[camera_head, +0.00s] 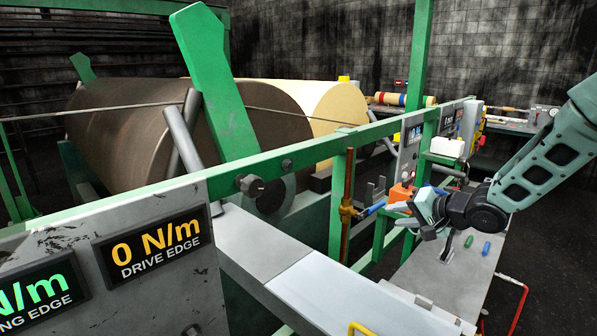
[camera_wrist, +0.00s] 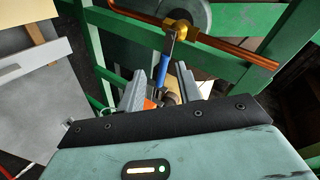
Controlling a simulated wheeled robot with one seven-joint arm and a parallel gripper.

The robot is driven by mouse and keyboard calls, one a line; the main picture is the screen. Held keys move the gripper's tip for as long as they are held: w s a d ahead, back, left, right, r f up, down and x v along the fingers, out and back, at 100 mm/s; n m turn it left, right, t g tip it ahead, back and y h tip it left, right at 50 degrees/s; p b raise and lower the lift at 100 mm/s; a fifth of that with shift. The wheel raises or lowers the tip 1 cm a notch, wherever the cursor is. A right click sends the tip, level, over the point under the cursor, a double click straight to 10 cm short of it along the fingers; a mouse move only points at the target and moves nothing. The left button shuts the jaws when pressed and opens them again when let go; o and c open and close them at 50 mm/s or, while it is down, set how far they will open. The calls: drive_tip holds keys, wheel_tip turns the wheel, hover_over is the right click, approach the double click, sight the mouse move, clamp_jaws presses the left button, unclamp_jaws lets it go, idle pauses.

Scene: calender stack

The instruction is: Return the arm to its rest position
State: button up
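My gripper (camera_head: 398,214) is at the right of the head view, on my teal and black arm, pointing left towards a copper pipe (camera_head: 348,180) with a brass valve (camera_head: 347,211). In the wrist view, the two grey fingers of my gripper (camera_wrist: 160,78) stand apart, with nothing visibly clamped between them. The valve's blue handle (camera_wrist: 163,70) shows ahead, between the fingertips in the picture. In the head view the blue handle (camera_head: 376,207) lies just left of the fingers; I cannot tell whether they touch it.
Green frame rails (camera_head: 300,153) run beside the large rolls (camera_head: 150,130). A grey bench (camera_head: 450,275) holding small coloured items lies below my arm. An orange object (camera_head: 401,192) and a control panel (camera_head: 411,145) stand close behind my gripper. Dark floor (camera_head: 555,230) is open at right.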

drive_tip(key=s+a+n+g+h, duration=0.1)
drive_tip(key=s+a+n+g, duration=0.1)
drive_tip(key=s, duration=0.6)
drive_tip(key=s+a+f+n+g+h+b, duration=0.1)
drive_tip(key=s+a+n, duration=0.3)
drive_tip(key=s, duration=0.5)
drive_tip(key=s+a+n+g+h+b, duration=0.1)
drive_tip(key=s+a+n+g+h, duration=0.2)
drive_tip(key=s+a, duration=0.3)
drive_tip(key=shift+s+a+f, duration=0.15)
drive_tip(key=shift+s+a, duration=0.05)
drive_tip(key=shift+s, duration=0.5)
drive_tip(key=shift+s+a+f, duration=0.15)
drive_tip(key=shift+s, duration=0.5)
drive_tip(key=s+n+g+h+b, duration=0.1)
drive_tip(key=s+n+g, duration=0.3)
drive_tip(key=s, duration=1.1)
drive_tip(key=shift+s+f+n+h, duration=0.2)
drive_tip(key=shift+s+n+h, duration=0.1)
drive_tip(key=shift+s, duration=0.05)
